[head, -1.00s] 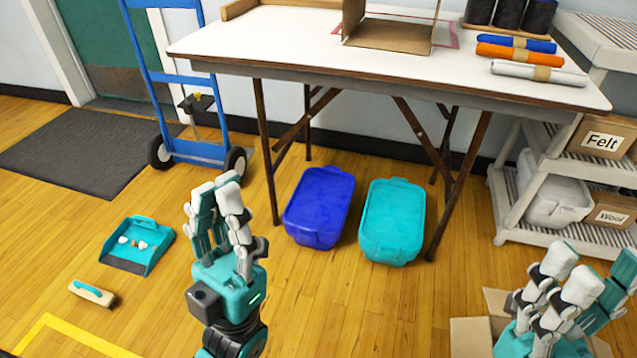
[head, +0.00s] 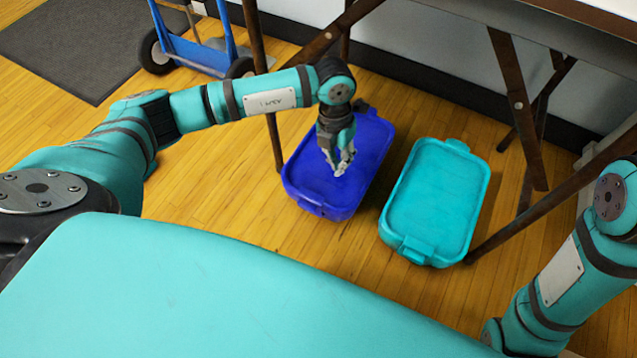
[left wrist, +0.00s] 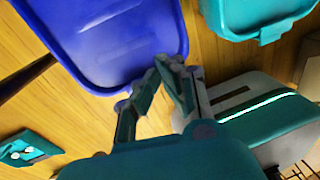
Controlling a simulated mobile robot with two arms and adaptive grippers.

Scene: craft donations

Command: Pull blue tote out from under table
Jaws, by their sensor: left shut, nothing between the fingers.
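The blue tote (head: 349,172) sits on the wooden floor beneath the table, beside a brown table leg. In the head view my left gripper (head: 338,170) points down over the tote's top, with its fingertips above the near half. The left wrist view shows the blue tote (left wrist: 110,40) just beyond the fingertips of my left gripper (left wrist: 168,64). The fingers are closed together with nothing between them. I cannot tell whether they touch the tote. My right arm is at the right edge, and its gripper is out of the picture.
A teal tote (head: 440,200) stands close to the right of the blue one with a narrow gap. Brown table legs (head: 517,105) flank the totes. A blue hand truck (head: 196,50) stands at the upper left.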

